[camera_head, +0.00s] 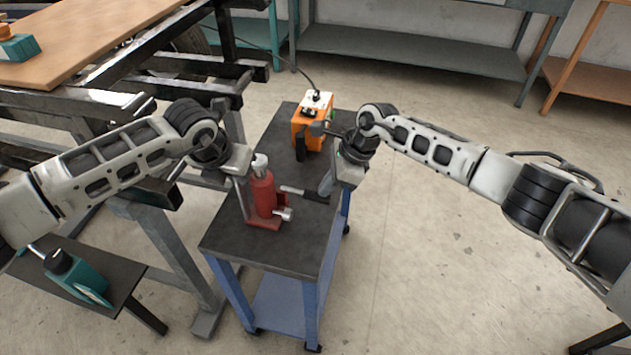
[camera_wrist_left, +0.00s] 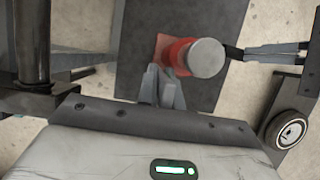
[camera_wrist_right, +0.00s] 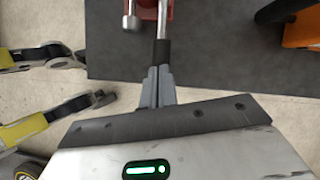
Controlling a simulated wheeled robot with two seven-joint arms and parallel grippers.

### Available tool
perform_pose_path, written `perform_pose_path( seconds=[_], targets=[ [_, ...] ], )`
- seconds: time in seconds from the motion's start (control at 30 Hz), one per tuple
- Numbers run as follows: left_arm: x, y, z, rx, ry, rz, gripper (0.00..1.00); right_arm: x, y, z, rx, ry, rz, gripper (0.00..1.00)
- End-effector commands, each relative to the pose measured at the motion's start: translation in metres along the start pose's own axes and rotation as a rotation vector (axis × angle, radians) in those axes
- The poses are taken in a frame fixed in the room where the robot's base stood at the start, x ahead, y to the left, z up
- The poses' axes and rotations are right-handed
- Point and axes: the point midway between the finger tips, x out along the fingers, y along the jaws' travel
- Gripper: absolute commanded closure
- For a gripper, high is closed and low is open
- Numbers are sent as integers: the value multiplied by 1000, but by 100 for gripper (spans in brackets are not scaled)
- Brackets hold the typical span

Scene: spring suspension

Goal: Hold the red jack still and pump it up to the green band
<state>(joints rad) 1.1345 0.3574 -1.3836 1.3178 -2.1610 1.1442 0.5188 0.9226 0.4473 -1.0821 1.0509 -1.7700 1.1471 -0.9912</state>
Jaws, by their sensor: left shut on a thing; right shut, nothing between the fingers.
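The red jack (camera_head: 263,195) stands upright on the black top of a blue cart (camera_head: 290,255). Its round grey cap (camera_wrist_left: 207,58) shows from above in the left wrist view. My left gripper (camera_head: 246,205) is shut on the side of the red jack; the contact is partly hidden. The jack's handle (camera_head: 306,193) sticks out to the right, silver with a black grip. My right gripper (camera_head: 326,186) is shut and empty at the grip's outer end. In the right wrist view its fingers (camera_wrist_right: 157,87) line up with the black grip (camera_wrist_right: 162,50). I cannot see a green band.
An orange box (camera_head: 311,135) with a cable stands at the cart's far end. A dark metal frame (camera_head: 170,245) stands close on the left. A small shelf with a teal item (camera_head: 80,280) is at lower left. The floor right of the cart is clear.

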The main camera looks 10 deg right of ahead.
Motion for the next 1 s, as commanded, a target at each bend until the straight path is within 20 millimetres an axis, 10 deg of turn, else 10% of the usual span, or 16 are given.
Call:
perform_pose_path(
  seconds=[0.57,1.0],
  targets=[
    [0,2,0,-8,2,2,100,-24,0,-20,3,11,1,100],
    [0,5,0,-9,3,9,100,-113,-1,-20,3,12,-5,100]
  ],
)
